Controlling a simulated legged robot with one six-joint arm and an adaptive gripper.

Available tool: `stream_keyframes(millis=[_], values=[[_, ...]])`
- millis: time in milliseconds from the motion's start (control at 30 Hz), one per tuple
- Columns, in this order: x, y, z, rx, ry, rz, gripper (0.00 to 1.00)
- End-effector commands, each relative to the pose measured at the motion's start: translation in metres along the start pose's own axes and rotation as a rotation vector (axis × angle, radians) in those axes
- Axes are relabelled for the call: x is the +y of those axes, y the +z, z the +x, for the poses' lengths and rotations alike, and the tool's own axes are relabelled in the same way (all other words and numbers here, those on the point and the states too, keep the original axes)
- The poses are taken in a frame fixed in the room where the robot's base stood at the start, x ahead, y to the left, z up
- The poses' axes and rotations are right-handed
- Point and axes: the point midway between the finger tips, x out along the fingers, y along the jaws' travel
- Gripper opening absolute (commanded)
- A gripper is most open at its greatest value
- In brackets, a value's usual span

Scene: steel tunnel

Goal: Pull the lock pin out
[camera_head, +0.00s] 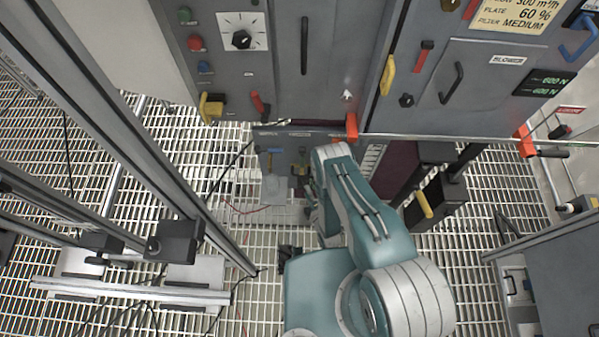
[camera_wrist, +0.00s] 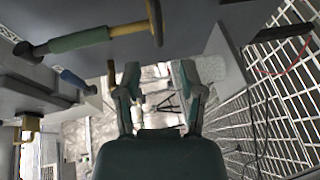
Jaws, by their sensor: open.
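No part is clearly marked as the lock pin, so I cannot tell which one it is. In the wrist view a rod with a green grip (camera_wrist: 78,42) and a brass-coloured end crosses the upper left. A blue handle (camera_wrist: 75,79) shows below it. In the head view a small grey panel (camera_head: 276,185) below the cabinet carries a blue handle (camera_head: 270,151) and a dark and yellowish fitting (camera_head: 300,168). My gripper (camera_wrist: 152,78) is open with nothing between its fingers, below and right of the green-gripped rod. In the head view my arm mostly hides it.
Grey cabinets (camera_head: 345,65) with knobs, handles and levers stand above the small panel. A red-orange block (camera_head: 351,126) juts out near my arm. Metal rails (camera_head: 130,130) run along the left. The grating floor (camera_head: 110,215) lies below, with thin cables on it.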

Motion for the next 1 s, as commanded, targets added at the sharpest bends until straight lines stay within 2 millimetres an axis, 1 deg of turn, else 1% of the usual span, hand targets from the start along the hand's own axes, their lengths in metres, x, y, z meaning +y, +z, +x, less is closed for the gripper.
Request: stream_keyframes(millis=[33,200,400,500,600,833,867,900,933,967,1000], values=[[0.002,-0.001,0.011,0.002,0.005,0.0,0.51],[0.001,-0.001,0.043,0.002,0.004,0.0,0.51],[0.001,0.0,0.074,0.001,0.002,0.001,0.51],[0.001,0.0,0.083,0.001,0.001,0.002,0.51],[0.0,0.0,0.087,0.001,0.0,0.002,0.51],[0.001,0.0,0.087,0.001,-0.001,0.002,0.51],[0.001,0.0,0.087,0.001,-0.001,0.002,0.42],[0.001,0.0,0.087,0.0,-0.001,0.002,0.24],[0.001,0.0,0.087,0.0,0.0,0.002,0.11],[0.001,0.0,0.087,0.0,0.0,0.002,0.0],[0.001,0.0,0.087,0.0,0.0,0.002,0.0]])
